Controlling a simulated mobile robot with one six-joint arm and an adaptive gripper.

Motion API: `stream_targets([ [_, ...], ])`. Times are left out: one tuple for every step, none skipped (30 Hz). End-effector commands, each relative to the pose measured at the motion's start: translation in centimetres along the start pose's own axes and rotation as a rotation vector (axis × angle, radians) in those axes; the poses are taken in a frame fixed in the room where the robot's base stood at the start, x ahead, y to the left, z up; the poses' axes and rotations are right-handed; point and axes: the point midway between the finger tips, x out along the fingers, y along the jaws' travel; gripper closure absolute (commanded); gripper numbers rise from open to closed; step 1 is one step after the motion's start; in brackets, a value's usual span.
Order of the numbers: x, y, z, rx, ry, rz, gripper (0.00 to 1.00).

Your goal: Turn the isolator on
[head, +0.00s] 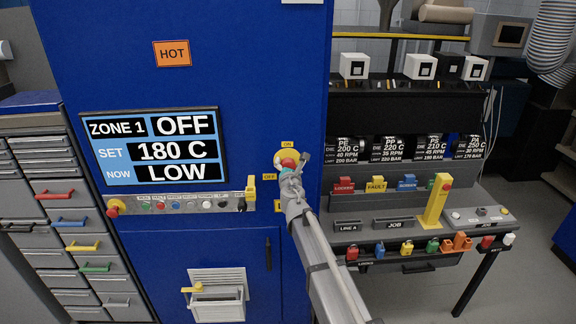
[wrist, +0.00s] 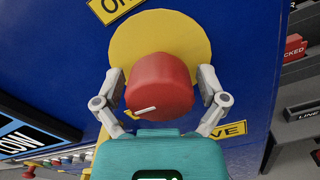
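The isolator is a red knob (wrist: 162,85) on a round yellow plate (wrist: 185,32), fixed to a blue cabinet. In the head view its yellow plate (head: 283,156) shows beside an ON label (head: 287,144) above and an OFF label (head: 269,176) at left. A white mark on the knob lies toward its lower left in the wrist view. My gripper (wrist: 161,82) has one finger on each side of the knob. The fingers look apart, with narrow gaps; contact cannot be made out. In the head view my arm hides part of the isolator.
A display (head: 155,150) on the cabinet reads ZONE 1 OFF, SET 180 C, NOW LOW. A row of buttons (head: 174,205) runs below it. At right stands a bench (head: 390,228) with coloured locks and a yellow post (head: 436,203). A drawer unit (head: 62,160) stands at left.

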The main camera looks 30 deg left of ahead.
Motion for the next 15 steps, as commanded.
stream_targets([
  [0.0, 0.0, 0.0, 0.0, 0.0, 0.0, 0.3],
  [0.0, 0.0, 0.0, 0.0, 0.0, 0.0, 0.35],
  [0.0, 0.0, 0.0, 0.0, 0.0, 0.0, 0.43],
  [0.0, 0.0, 0.0, 0.0, 0.0, 0.0, 0.48],
  [0.0, 0.0, 0.0, 0.0, 0.0, 0.0, 0.54],
  [0.0, 0.0, 0.0, 0.0, 0.0, 0.0, 0.61],
  [0.01, 0.01, 0.0, 0.0, 0.0, 0.0, 0.67],
  [0.01, 0.0, 0.0, 0.0, 0.0, 0.0, 0.72],
  [0.01, 0.0, 0.0, 0.0, 0.0, 0.0, 0.78],
  [0.01, 0.0, 0.0, 0.0, 0.0, 0.0, 0.78],
  [0.01, 0.0, 0.0, 0.0, 0.0, 0.0, 0.78],
  [0.02, 0.0, 0.0, 0.001, 0.0, 0.0, 0.78],
  [0.02, 0.0, 0.0, 0.002, 0.0, 0.0, 0.78],
  [0.02, 0.0, 0.0, 0.004, 0.0, 0.0, 0.78],
  [0.02, 0.0, 0.0, 0.007, 0.0, 0.0, 0.78],
])
